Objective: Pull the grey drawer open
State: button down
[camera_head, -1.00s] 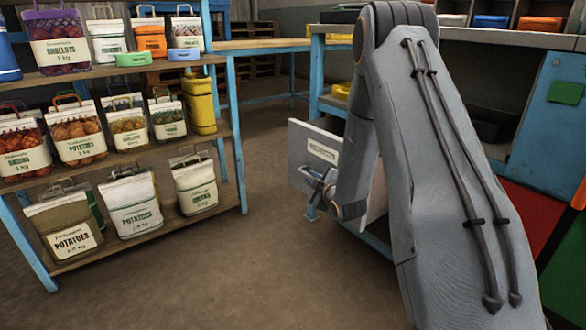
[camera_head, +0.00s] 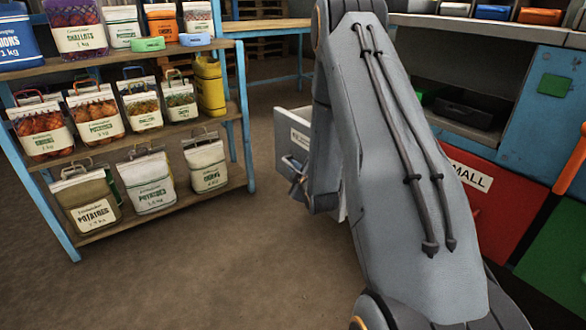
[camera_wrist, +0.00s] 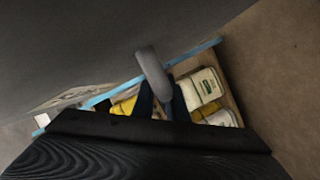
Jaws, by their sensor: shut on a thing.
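The grey drawer (camera_head: 290,125) stands out from the bench in the head view, with a pale label on its front. My arm covers most of its side and its inside. My gripper (camera_head: 298,184) is at the drawer's front and is shut on its handle. In the wrist view the handle (camera_wrist: 150,68) is a curved grey bar that runs down between the dark fingers of my gripper (camera_wrist: 160,105).
A blue-framed shelf (camera_head: 140,225) with several labelled sacks stands left of the drawer, a short gap away. A red panel marked SMALL (camera_head: 490,210) and a green panel (camera_head: 560,250) are at the right. The floor (camera_head: 220,280) in front is clear.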

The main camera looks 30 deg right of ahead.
jog(key=c, duration=2)
grip_release()
jog(key=shift+c, duration=0.2)
jog(key=p+v, duration=0.2)
jog(key=v, duration=0.5)
jog(key=shift+s+p, duration=0.4)
jog(key=shift+a+r, duration=0.15)
